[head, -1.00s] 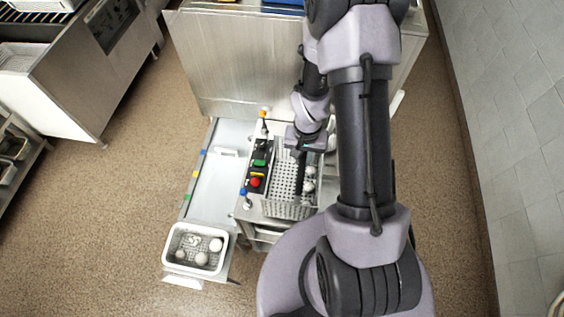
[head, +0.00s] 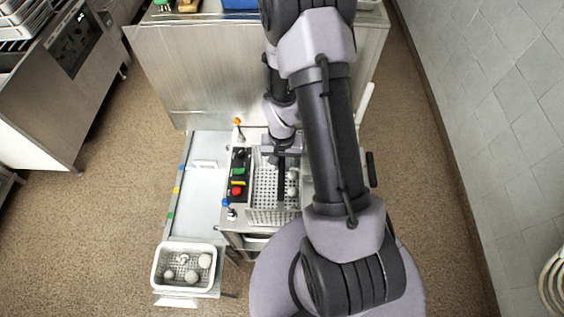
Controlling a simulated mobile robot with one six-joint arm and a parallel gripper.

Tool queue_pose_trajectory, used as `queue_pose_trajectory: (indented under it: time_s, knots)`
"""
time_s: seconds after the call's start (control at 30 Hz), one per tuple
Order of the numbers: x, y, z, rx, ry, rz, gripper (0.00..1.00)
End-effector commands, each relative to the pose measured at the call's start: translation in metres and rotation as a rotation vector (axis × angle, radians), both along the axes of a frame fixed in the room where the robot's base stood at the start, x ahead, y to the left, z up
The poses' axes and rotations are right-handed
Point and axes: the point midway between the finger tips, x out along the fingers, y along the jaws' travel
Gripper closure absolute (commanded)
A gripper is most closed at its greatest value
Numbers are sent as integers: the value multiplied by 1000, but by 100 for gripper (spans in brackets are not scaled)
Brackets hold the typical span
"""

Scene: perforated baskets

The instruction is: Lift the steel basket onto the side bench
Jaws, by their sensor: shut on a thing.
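The steel basket (head: 263,190) is a perforated metal basket standing upright in the workstation in the middle of the head view. Some small pale round things lie in its right part. My gripper (head: 281,178) reaches down over the basket from the far side and is shut on it. The exact grip point is too small to make out, and my arm hides the basket's right side. A pale flat bench (head: 203,205), which looks like the side bench, runs along the left of the workstation.
A control panel (head: 238,173) with coloured buttons stands between basket and bench. A white basket (head: 156,268) with several pale balls is at the bench's near end. A tall steel cabinet (head: 240,75) stands behind. Open floor lies left; a tiled wall (head: 485,120) is right.

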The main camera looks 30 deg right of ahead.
Motion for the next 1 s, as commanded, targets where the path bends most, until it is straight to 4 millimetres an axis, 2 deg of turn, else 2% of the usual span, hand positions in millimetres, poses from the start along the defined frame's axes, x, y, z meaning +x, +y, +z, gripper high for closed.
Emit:
queue_pose_trajectory:
  time_s: [0.97, 1.0]
  knots:
    - [0, 0, -11, -1, -1, 0, 100]
    - [0, 0, -11, -1, -1, 0, 79]
